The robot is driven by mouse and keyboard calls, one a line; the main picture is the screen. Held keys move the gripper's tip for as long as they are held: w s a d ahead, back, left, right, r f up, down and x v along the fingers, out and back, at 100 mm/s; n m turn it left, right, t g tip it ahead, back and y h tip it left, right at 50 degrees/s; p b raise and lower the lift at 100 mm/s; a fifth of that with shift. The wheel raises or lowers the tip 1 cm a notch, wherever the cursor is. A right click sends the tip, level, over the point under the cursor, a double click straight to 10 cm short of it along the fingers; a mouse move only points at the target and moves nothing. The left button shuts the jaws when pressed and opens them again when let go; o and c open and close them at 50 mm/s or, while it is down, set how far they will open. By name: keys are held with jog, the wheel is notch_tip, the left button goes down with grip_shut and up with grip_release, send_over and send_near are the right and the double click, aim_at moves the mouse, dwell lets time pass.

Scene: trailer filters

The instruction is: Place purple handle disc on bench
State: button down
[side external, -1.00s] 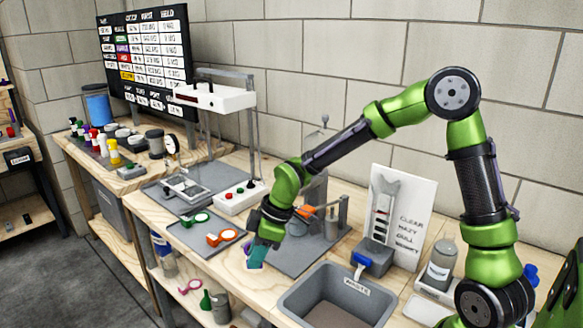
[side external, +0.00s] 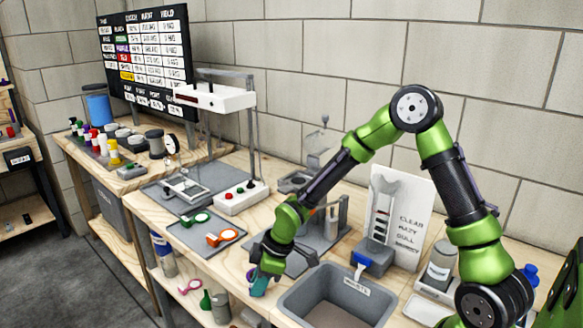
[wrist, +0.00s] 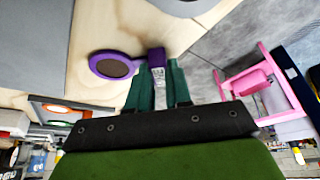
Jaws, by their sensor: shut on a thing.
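The purple handle disc (wrist: 116,67) shows in the wrist view as a purple ring around a dark brown face, with a short purple handle. My gripper (wrist: 157,76) is shut on the handle, and the disc sticks out to the left of the teal fingers. In the side view my gripper (side external: 259,284) points down at the front edge of the wooden bench (side external: 205,262), left of the grey bin. The disc is mostly hidden there. Pale wood lies behind the disc in the wrist view; I cannot tell whether the disc touches it.
A grey waste bin (side external: 355,287) stands right of my gripper. A grey tray (side external: 190,240) holds green-handled (side external: 196,220) and orange-handled (side external: 222,238) pieces. A pink-handled piece (side external: 190,287) lies on the lower shelf. A fixture stands behind my arm.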

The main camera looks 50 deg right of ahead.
jog(key=c, duration=1.1)
grip_release()
jog(key=shift+o, duration=0.2)
jog(key=v, duration=1.2)
jog(key=s+r+m+t+h, duration=0.1)
jog(key=s+r+m+t, duration=0.3)
jog(key=s+r+m, duration=0.8)
jog(key=shift+s+d+r+m, duration=0.25)
jog(key=shift+s+d+m, duration=0.3)
jog(key=shift+s, duration=1.65)
jog(key=shift+a, duration=0.1)
